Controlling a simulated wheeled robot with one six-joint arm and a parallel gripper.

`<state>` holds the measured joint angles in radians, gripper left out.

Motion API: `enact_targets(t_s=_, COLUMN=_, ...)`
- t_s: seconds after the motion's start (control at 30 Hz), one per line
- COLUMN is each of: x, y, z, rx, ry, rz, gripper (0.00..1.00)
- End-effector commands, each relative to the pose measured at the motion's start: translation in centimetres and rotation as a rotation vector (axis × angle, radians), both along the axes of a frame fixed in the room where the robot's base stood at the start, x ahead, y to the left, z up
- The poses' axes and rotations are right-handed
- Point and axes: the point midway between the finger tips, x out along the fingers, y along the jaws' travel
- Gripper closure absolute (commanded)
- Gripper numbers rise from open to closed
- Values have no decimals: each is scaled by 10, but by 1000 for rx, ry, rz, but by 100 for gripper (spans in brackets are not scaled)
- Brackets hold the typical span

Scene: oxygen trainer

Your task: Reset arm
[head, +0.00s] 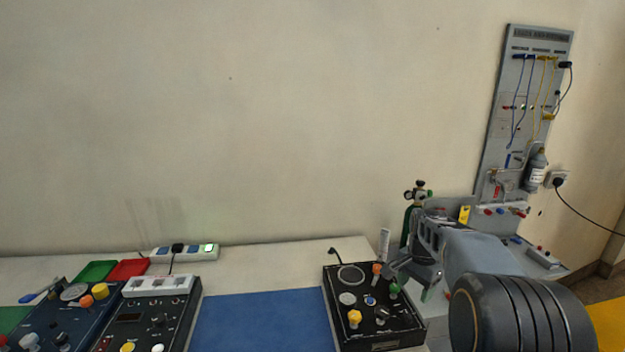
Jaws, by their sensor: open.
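My gripper (412,284) is at the end of my arm, which comes in from the lower right. It hangs over the right side of a black control box (375,333) with orange, yellow, blue and green knobs. The jaws are open and I see nothing held between them. The green knob (394,290) shows close to the left jaw; I cannot tell whether they touch. A green oxygen cylinder (407,226) with a gauge and valve on top stands behind the gripper, its lower part hidden by my arm.
A blue mat (262,322) lies clear in the middle of the table. Two more control boxes (150,317) (60,322) stand at the left, near red and green trays (129,270). A power strip (185,253) lies at the back. A tall grey panel (520,110) with cables stands at the right.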

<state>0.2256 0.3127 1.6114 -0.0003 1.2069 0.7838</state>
Motion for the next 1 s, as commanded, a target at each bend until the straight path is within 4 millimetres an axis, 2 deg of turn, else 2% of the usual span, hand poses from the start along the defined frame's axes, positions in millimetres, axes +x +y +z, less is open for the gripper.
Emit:
enact_targets(t_s=0.1, x=-37, y=20, z=-2, rx=-14, ry=-30, rz=284, gripper=38)
enact_targets(t_s=0.3, x=-112, y=58, z=-1, rx=-66, ry=-113, rz=715, gripper=38)
enact_targets(t_s=0.5, x=-175, y=85, z=-4, rx=-125, ry=-195, rz=943, gripper=38)
enact_targets(t_s=0.6, x=-194, y=93, z=-3, rx=-142, ry=-229, rz=969, gripper=38)
enact_targets(t_s=0.7, x=-204, y=98, z=1, rx=-156, ry=-261, rz=985, gripper=38)
enact_targets(t_s=0.83, x=-206, y=102, z=11, rx=-175, ry=-300, rz=998, gripper=38)
enact_targets(t_s=1.0, x=-206, y=102, z=11, rx=-175, ry=-300, rz=998, gripper=38)
